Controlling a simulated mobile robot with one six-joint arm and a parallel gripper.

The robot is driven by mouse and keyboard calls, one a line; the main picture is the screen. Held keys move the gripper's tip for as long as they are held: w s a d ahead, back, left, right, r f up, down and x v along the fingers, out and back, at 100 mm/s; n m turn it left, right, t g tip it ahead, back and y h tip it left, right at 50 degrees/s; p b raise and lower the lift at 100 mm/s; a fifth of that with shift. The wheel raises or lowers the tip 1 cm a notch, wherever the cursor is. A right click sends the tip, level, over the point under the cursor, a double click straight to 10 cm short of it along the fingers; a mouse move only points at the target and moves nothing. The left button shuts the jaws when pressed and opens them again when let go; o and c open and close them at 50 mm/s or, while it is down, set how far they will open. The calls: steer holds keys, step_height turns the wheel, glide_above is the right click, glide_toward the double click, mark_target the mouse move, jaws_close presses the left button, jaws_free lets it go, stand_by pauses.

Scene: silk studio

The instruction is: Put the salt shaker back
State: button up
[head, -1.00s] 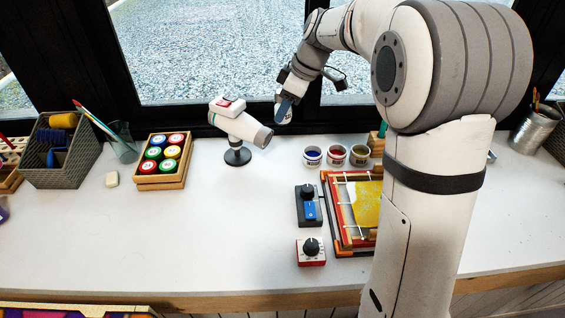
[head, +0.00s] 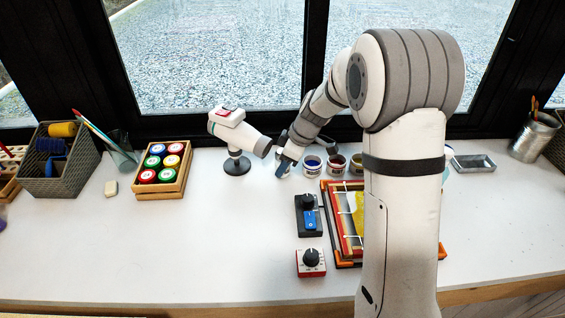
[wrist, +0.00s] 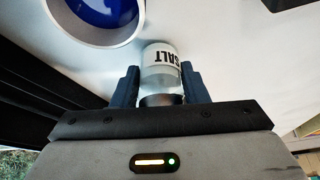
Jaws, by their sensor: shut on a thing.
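The salt shaker (wrist: 160,65) is a small clear and white jar with a "SALT" label and a dark end, seen in the wrist view. My gripper (wrist: 158,85) is shut on it, with one blue finger on each side. In the head view my gripper (head: 283,167) is low at the back of the white table, just left of the blue ink pot (head: 312,164). The shaker is mostly hidden there behind the fingers, and I cannot tell whether it touches the table.
A white dryer on a stand (head: 238,135) is close on the left of my gripper. Red and olive ink pots (head: 336,165) stand to the right. A black and blue switch box (head: 308,215) and a screen frame (head: 345,240) are in front. The table's left front is clear.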

steer(key=shift+f, duration=0.1)
steer(key=o, duration=1.1)
steer(key=shift+c, duration=0.2)
